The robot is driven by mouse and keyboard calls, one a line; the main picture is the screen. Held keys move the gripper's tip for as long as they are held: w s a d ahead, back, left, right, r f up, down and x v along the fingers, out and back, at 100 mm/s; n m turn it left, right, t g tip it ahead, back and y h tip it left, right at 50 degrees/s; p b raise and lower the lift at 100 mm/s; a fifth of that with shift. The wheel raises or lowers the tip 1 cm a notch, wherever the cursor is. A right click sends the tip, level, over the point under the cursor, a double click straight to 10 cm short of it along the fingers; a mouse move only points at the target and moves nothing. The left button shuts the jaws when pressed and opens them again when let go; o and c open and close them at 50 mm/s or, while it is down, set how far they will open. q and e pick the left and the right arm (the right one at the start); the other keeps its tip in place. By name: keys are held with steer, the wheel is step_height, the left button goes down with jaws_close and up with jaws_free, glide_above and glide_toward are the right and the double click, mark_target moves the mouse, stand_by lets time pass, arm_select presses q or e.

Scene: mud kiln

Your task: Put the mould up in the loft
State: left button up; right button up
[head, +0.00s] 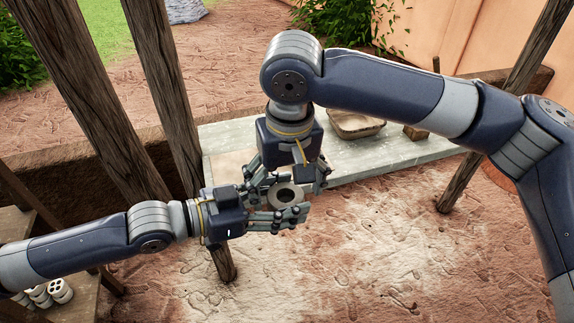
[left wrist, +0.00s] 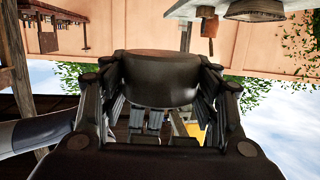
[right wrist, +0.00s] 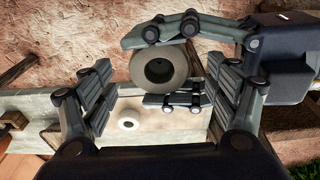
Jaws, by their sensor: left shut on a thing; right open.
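A round grey-brown piece with a dark hole in its middle (head: 285,194) is held in my left gripper (head: 283,203), above the ground in front of the bench. In the left wrist view it is a dark, short cylinder (left wrist: 160,80) between the fingers. It also shows in the right wrist view (right wrist: 165,70). I cannot tell if this is the mould. My right gripper (head: 292,180) points down, open and empty, close beside the held piece. A tan, shallow, box-like piece (head: 355,124) sits on the grey bench (head: 395,150). No loft is clearly recognisable.
A pale ring-shaped piece (right wrist: 128,124) lies on a light board on the bench. White holed pieces (head: 60,290) stand on a wooden shelf at lower left. Wooden posts (head: 165,80) stand left and right (head: 505,105). The ground right of my grippers is clear.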

mark_target(285, 195)
steer(key=shift+w+a+f, duration=0.1)
steer(key=shift+w+f, duration=0.1)
steer(key=shift+f, duration=1.55)
steer(key=c, duration=1.3)
arm_select(q)
steer(key=o, duration=1.3)
